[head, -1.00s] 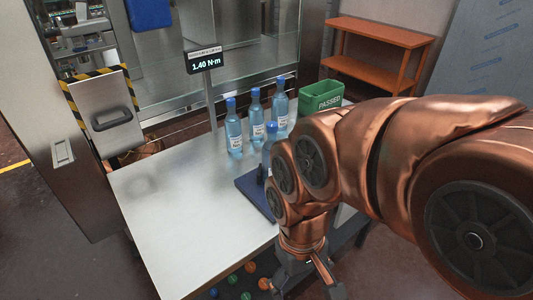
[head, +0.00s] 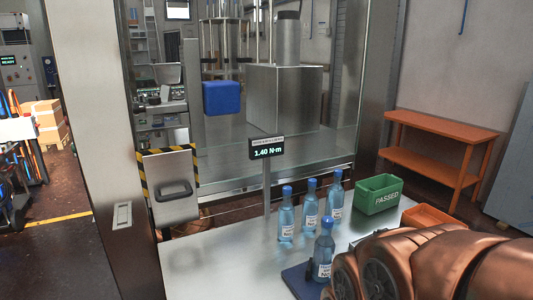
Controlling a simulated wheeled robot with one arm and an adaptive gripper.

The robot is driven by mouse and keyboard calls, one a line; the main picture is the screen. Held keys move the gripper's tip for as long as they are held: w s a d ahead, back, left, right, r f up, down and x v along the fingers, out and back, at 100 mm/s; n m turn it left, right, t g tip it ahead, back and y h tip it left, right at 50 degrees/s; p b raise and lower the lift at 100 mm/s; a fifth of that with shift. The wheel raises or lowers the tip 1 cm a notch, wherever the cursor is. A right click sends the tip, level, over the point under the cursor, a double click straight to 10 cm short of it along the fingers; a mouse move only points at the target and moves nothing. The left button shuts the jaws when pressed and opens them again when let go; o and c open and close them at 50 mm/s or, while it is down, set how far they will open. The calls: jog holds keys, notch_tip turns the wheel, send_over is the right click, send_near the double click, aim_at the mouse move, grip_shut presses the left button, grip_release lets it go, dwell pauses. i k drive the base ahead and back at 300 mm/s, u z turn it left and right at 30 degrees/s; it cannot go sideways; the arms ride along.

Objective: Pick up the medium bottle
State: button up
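Several blue bottles with blue caps and white labels stand upright on the table (head: 195,270) in the head view. Three stand in a row at the back: a left bottle (head: 286,218), a middle bottle (head: 311,208) and a right bottle (head: 335,202). Another bottle (head: 324,250) stands nearer, at a dark blue pad (head: 298,281). The labels are too small to tell which bottle is the medium one. My copper arm covers the lower right, and my gripper is out of the frame.
A green bin marked PASSED (head: 378,196) and an orange bin (head: 428,217) stand right of the bottles. A display reading 1.40 N·m (head: 267,149) rises behind them on a post. The table's left part is clear. An orange shelf (head: 440,157) stands at the back right.

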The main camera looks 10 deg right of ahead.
aim_at(325, 245)
jog(key=z, duration=1.05)
jog(key=k, duration=1)
jog(key=u, duration=1.05)
jog(key=i, duration=0.5)
